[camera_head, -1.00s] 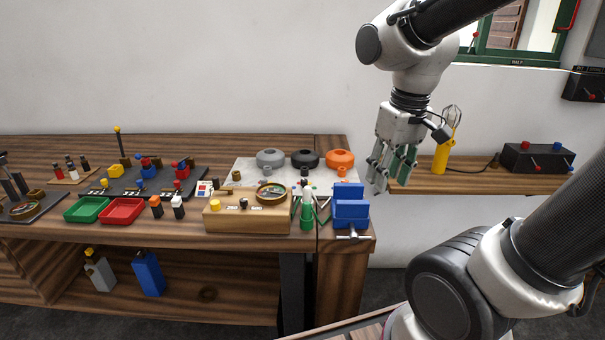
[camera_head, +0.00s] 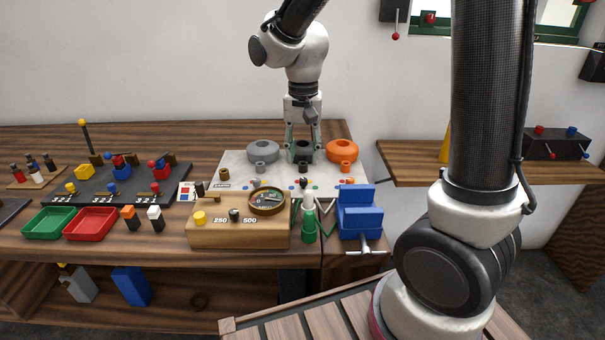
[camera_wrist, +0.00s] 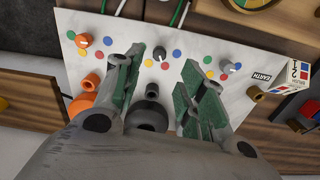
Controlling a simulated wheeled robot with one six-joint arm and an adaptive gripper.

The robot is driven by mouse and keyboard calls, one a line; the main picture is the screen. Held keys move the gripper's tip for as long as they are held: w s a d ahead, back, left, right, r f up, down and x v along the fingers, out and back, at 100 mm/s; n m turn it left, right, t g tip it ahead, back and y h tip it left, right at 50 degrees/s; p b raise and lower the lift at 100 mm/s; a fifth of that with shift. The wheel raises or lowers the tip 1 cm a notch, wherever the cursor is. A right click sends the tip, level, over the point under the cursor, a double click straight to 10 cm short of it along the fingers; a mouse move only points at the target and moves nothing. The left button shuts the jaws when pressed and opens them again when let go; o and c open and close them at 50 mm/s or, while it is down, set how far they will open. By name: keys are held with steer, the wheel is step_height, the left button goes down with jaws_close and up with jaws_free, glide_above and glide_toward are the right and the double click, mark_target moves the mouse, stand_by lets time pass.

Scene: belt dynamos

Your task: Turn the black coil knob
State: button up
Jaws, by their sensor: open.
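The black coil (camera_head: 304,150) stands on a pale panel (camera_head: 228,170), between a grey coil (camera_head: 263,151) and an orange coil (camera_head: 342,151). My gripper (camera_head: 303,154) points down over it with the fingers apart, one on each side. I see no finger touching the knob. Part of the black coil is hidden behind the fingers and gripper body.
A grey knob (camera_head: 262,168) and an orange knob (camera_head: 346,167) flank the black one. Red and green trays lie at left.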

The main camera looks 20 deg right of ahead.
mark_target(303, 179)
step_height(303, 179, down, 7)
steer(key=shift+f, duration=0.2)
jaws_close()
